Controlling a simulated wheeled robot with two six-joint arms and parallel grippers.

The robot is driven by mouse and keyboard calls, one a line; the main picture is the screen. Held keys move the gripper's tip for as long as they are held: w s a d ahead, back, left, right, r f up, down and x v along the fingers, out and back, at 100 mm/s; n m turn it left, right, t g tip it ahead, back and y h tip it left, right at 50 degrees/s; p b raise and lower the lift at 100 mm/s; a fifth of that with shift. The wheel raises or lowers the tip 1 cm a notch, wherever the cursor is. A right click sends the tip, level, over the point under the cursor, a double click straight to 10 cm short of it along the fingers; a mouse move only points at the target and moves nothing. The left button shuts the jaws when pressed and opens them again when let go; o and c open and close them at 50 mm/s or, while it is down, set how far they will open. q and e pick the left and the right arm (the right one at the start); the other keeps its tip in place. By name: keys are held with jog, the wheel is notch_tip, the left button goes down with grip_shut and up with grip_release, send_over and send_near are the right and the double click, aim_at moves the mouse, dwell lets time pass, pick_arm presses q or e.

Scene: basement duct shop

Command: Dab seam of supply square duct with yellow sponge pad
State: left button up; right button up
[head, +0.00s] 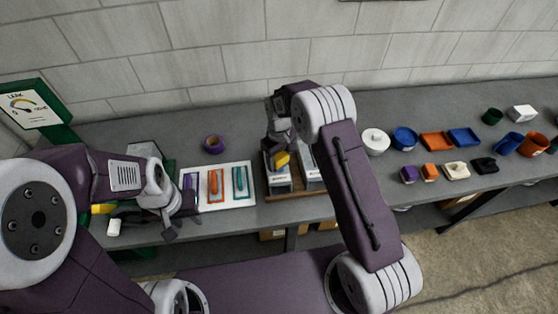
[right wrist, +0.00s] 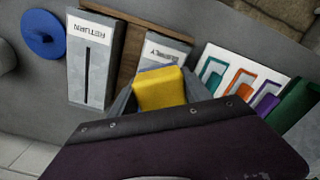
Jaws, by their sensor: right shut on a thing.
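The yellow sponge pad (right wrist: 158,88) is held between the fingers of my right gripper (right wrist: 150,92), which is shut on it. In the head view the pad (head: 282,159) is over the far end of the supply square duct (head: 279,183). In the right wrist view the pad hides part of the supply duct (right wrist: 165,50), including its seam. I cannot tell whether the pad touches the duct. The return duct (right wrist: 91,65) lies beside it, with a dark seam line. My left gripper (head: 178,222) is over the bench's front left; its finger opening is unclear.
A white board (head: 243,201) with purple, orange and teal tools lies left of the ducts. A purple ring (head: 214,144) sits behind it. A leak gauge sign (head: 32,108) stands far left. Blue, orange and other small items, including a blue dish (head: 404,138), occupy the bench's right.

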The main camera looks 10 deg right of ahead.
aim_at(279, 156)
jog(key=shift+s+r+p, duration=0.2)
jog(key=shift+r+p, duration=0.35)
jog(key=shift+r, duration=0.6)
jog(key=shift+r+p, duration=0.3)
jog(key=shift+r, duration=0.1)
jog(key=shift+w, duration=0.1)
jog(key=shift+f, duration=0.1)
